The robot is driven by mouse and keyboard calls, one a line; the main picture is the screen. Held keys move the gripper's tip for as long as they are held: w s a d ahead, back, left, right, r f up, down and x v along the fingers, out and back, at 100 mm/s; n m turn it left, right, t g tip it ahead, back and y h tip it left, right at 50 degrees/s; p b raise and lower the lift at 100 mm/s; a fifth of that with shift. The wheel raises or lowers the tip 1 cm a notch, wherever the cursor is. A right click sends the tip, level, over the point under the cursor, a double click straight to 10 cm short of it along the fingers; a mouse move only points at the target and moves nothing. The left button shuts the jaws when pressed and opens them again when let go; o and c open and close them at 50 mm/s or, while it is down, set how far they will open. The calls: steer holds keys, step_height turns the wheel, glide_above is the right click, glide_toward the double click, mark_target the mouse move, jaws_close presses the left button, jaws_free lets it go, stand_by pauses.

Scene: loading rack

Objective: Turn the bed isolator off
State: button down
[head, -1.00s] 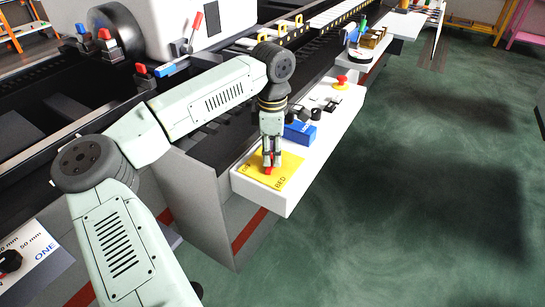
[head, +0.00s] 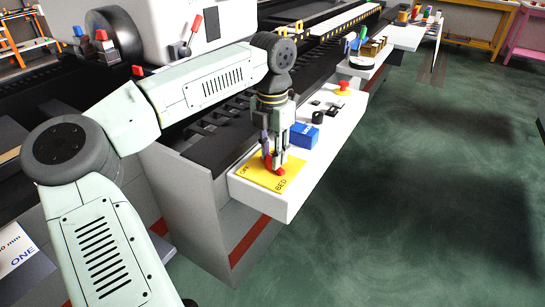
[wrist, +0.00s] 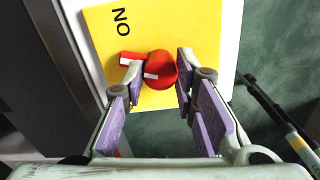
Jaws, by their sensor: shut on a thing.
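The bed isolator is a red rotary knob (head: 281,172) on a yellow plate (head: 257,179). The plate reads BED at the front and OFF toward the left in the head view. In the wrist view the round red knob (wrist: 160,70) has a white mark, and its red handle bar points left, below the word ON on the plate (wrist: 185,25). My gripper (head: 275,163) points down at the plate. In the wrist view the fingertips of my gripper (wrist: 159,76) lie on both sides of the knob, shut on it. The left fingertip partly covers the handle bar.
A white console (head: 312,166) carries the plate, with a blue box (head: 304,137), a black knob (head: 318,117) and a red emergency button (head: 343,87) behind it. A machine bed lies on the left. Green floor on the right is clear.

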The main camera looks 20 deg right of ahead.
steer(key=n+b, duration=0.1)
steer(key=n, duration=0.2)
steer(key=shift+n, duration=0.3)
stand_by(0.3)
steer(key=c, duration=1.3)
jaws_free()
steer(key=shift+r, duration=0.1)
step_height(320, 180, up, 12)
